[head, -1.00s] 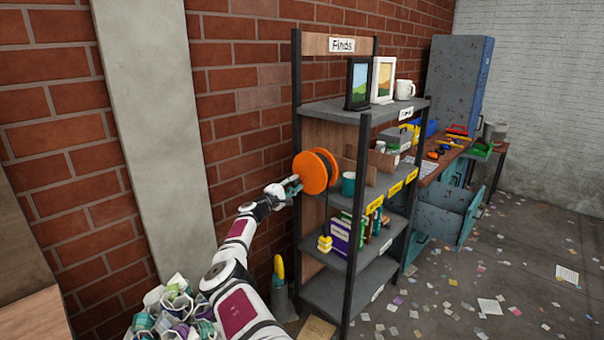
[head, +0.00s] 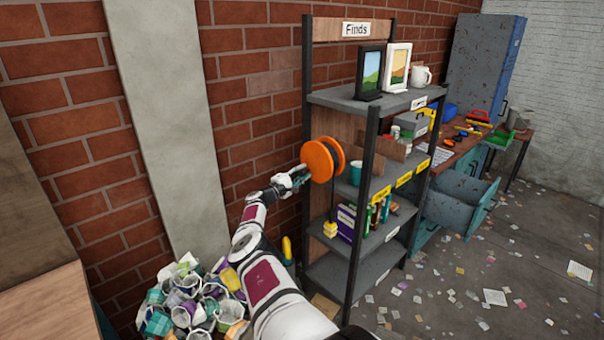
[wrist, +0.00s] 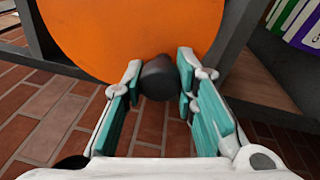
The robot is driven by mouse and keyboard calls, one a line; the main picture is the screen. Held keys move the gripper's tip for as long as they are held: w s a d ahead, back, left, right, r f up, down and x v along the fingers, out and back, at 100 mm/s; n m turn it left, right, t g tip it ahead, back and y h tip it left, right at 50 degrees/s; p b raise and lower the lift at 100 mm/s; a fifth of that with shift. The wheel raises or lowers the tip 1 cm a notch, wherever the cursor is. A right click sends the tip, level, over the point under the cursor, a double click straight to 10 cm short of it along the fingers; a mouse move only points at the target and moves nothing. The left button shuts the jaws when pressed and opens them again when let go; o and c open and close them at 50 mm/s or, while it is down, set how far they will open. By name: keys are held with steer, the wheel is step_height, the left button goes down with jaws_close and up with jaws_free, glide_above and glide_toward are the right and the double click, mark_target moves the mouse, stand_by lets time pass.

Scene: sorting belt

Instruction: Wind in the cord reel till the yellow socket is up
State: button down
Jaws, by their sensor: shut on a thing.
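The cord reel (head: 317,161) has orange discs and sits at the left side of the shelf rack. Its orange face fills the top of the wrist view (wrist: 125,35). A dark crank knob (wrist: 159,79) sticks out from that face. My gripper (head: 299,174) is shut on the knob, with its teal finger pads on either side in the wrist view (wrist: 160,85). The yellow socket (head: 330,229) hangs below the reel, beside the shelf with the books. The thin cord between them is hard to make out.
The shelf rack (head: 372,96) stands right of my arm, holding picture frames, a white mug (head: 421,76) and a teal cup (head: 356,172). A heap of crumpled cups (head: 195,297) lies below left. The brick wall (head: 240,120) is close behind.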

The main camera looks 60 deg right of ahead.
steer(key=shift+w+a+f, duration=0.15)
steer(key=shift+w+f, duration=0.1)
steer(key=shift+f, duration=0.2)
stand_by(0.4)
steer(key=c, duration=1.2)
jaws_free()
steer(key=shift+c, duration=0.2)
steer(key=shift+r, duration=0.2)
